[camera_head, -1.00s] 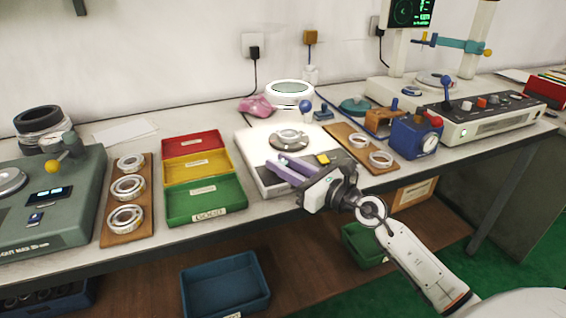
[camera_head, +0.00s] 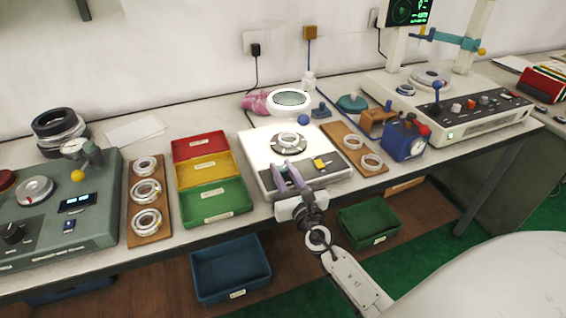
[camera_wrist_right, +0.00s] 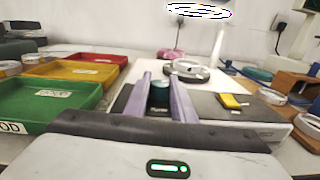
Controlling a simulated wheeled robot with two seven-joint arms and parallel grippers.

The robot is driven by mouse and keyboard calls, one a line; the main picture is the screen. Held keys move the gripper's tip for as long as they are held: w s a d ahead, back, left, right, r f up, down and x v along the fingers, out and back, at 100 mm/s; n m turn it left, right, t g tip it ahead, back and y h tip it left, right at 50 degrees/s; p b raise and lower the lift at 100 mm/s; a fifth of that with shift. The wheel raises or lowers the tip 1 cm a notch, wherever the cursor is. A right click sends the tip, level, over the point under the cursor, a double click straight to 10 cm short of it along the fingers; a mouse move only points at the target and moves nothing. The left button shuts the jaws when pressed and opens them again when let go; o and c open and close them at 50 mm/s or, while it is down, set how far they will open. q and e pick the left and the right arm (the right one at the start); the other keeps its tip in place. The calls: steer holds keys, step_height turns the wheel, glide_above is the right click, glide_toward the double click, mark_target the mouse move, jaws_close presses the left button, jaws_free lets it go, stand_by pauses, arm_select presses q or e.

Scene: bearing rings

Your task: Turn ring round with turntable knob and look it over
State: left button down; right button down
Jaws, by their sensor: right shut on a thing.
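A metal bearing ring (camera_head: 289,140) lies on the round turntable of the white inspection stand (camera_head: 257,160); the ring also shows in the wrist view (camera_wrist_right: 188,68). My right gripper (camera_head: 288,172) reaches in at the stand's dark front panel. In the wrist view its two purple fingers (camera_wrist_right: 163,92) are shut on the dark green turntable knob (camera_wrist_right: 159,90), in front of the ring. The fingers are apart from the ring. In the head view the knob is hidden by the gripper. My left gripper is not in view.
Red, yellow and green trays (camera_head: 215,199) stand left of the stand. A wooden board with two rings (camera_head: 371,162) is close on its right, a blue device (camera_head: 403,143) beyond. A round magnifier lamp (camera_head: 289,101) is behind. A yellow switch (camera_head: 320,164) sits on the panel.

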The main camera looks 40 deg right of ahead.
steer(key=shift+h, duration=0.3)
steer(key=shift+m, duration=0.3)
steer(key=c, duration=1.5)
jaws_free()
steer(key=v, duration=0.9)
steer(key=shift+s+a, duration=0.1)
steer(key=shift+s+a+r, duration=0.1)
steer(key=shift+s+a, duration=0.1)
steer(key=shift+s, duration=0.3)
